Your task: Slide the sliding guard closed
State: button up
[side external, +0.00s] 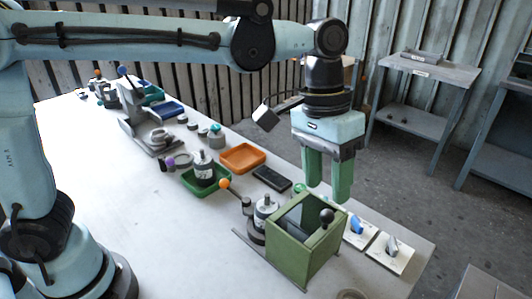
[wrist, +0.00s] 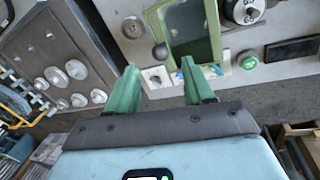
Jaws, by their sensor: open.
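The green blower housing (side external: 290,262) stands at the near end of the table. A black ball knob (side external: 326,216) sits at its upper right. The sliding guard appears to be the grey panel by this knob, but I cannot tell its edges clearly. In the wrist view the green frame (wrist: 213,35) surrounds a dull panel or opening, with the knob (wrist: 160,51) at its left edge. My gripper (side external: 327,194) is open and empty, fingers pointing down, above and slightly behind the knob. In the wrist view my gripper (wrist: 159,66) has the knob between and beyond its fingertips, apart from them.
Rocker switches on white plates (side external: 392,247) lie right of the housing. A lever with an orange ball (side external: 224,184) stands to its left. A black flat box (side external: 272,178), orange tray (side external: 242,158) and green tray (side external: 190,180) lie farther back. Air around my fingers is clear.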

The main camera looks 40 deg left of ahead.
aim_at(326, 210)
jog(key=shift+s+d+f, duration=0.1)
jog(key=shift+d+f, duration=0.1)
jog(key=shift+f, duration=0.75)
jog(key=shift+w+d+f, duration=0.1)
jog(key=shift+d+f, duration=0.05)
jog(key=shift+f, duration=0.85)
jog(key=shift+s+d+f, duration=0.1)
jog(key=shift+d+f, duration=0.1)
jog(key=shift+f, duration=0.75)
jog(key=shift+c, duration=0.3)
grip_shut()
